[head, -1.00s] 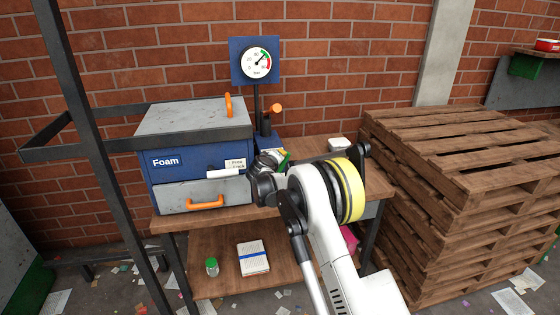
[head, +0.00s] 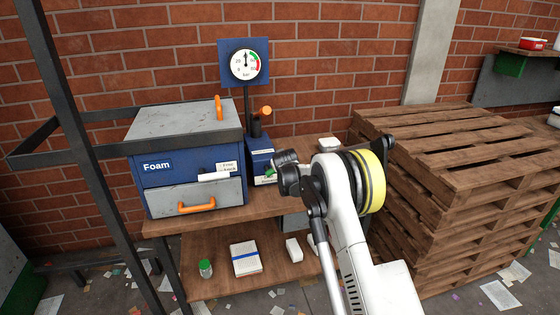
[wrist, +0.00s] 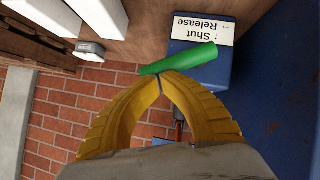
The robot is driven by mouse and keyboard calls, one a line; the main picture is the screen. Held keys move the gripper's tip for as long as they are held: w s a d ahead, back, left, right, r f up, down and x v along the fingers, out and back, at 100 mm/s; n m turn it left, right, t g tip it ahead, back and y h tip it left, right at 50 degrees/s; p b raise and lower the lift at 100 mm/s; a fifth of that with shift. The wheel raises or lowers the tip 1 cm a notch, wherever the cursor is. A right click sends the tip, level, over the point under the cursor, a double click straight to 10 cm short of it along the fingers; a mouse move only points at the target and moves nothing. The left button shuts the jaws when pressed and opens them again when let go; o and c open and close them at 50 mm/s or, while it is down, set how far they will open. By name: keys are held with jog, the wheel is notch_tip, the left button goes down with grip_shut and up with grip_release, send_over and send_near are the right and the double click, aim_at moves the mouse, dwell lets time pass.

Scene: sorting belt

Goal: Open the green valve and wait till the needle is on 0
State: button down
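The gauge (head: 245,64) stands on a post above the blue valve box (head: 259,160). Its needle points about straight up, not at 0. The green valve handle (wrist: 186,58) lies slanted, almost level, across the wrist view, below a white label reading "Shut" and "Release" upside down. In the head view only a small green bit (head: 270,172) shows beside my wrist. My gripper (wrist: 159,77) has its yellow fingertips together at the handle's left end. They seem to touch it or lie just in front of it; I see nothing held between them.
The blue Foam cabinet (head: 189,164) with orange handles stands left of the valve box on the wooden bench. An orange knob (head: 266,110) sticks out by the post. A small white box (head: 328,143) is behind my arm. Stacked pallets (head: 450,180) fill the right side.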

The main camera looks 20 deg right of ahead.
jog(key=shift+d+f+m+y, duration=0.3)
jog(key=shift+f+y, duration=0.1)
jog(key=shift+d+f+b, duration=0.35)
jog(key=shift+d+f, duration=0.2)
jog(key=shift+f, duration=0.25)
dwell(0.9)
